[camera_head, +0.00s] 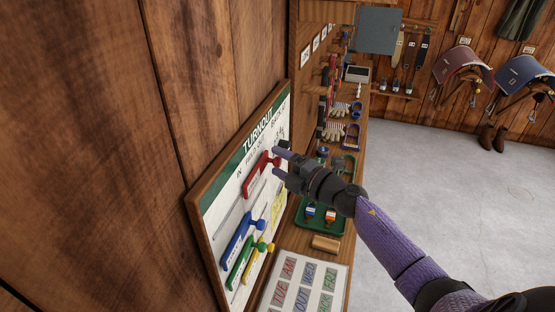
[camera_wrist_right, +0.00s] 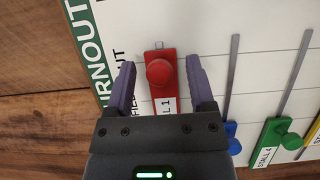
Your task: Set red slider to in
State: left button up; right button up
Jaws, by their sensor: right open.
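The red slider (camera_head: 257,178) sits on the white turnout board (camera_head: 222,222) on the wooden wall, toward the right end of its slot in the head view. In the right wrist view its round red knob (camera_wrist_right: 160,72) stands between the fingers of my right gripper (camera_wrist_right: 160,64), near the "OUT" lettering. A short bit of slot shows above it. My right gripper (camera_head: 277,160) is open, with a finger on each side of the knob. My left gripper is not in view.
Blue (camera_head: 238,240), green (camera_head: 240,262) and yellow (camera_head: 258,264) sliders sit lower on the board. A bench (camera_head: 362,165) along the wall holds a green tray (camera_head: 305,222), gloves and a lettered board (camera_head: 338,272).

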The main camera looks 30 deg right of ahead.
jog(key=shift+w+a, duration=0.2)
jog(key=shift+w, duration=0.25)
grip_shut()
dwell(1.1)
